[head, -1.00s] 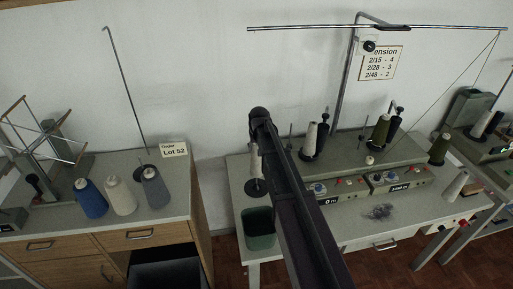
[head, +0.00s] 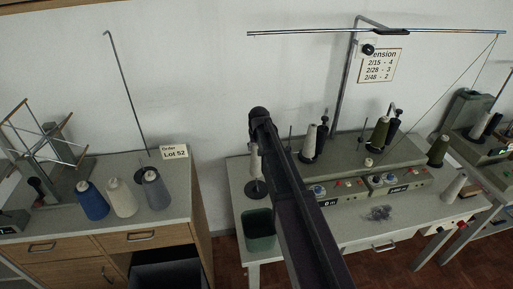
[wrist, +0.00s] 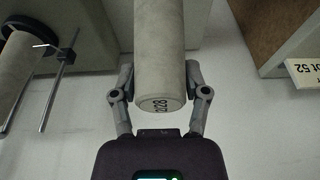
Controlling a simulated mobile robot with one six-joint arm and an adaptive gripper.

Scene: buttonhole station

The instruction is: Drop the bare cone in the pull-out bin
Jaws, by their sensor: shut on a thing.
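My gripper (wrist: 160,78) is shut on a pale grey-beige cone (wrist: 160,45) in the wrist view, one finger on each side. Its end face shows a label that seems to read 2/28. The cone's other end runs out of the picture. In the head view my arm hides the gripper; a pale cone (head: 254,163) shows beside the arm, above a dark disc, probably the held one. A dark, open bin (head: 168,274) juts from the opening under the left cabinet top, partly cut off by the bottom edge.
A green bin (head: 259,232) stands at the machine table's left end. Blue, cream and grey cones (head: 122,198) stand on the left cabinet near a Lot 52 card (head: 174,151) and a thin bent rod. A gap separates cabinet and table. Several cones stand on the machine table.

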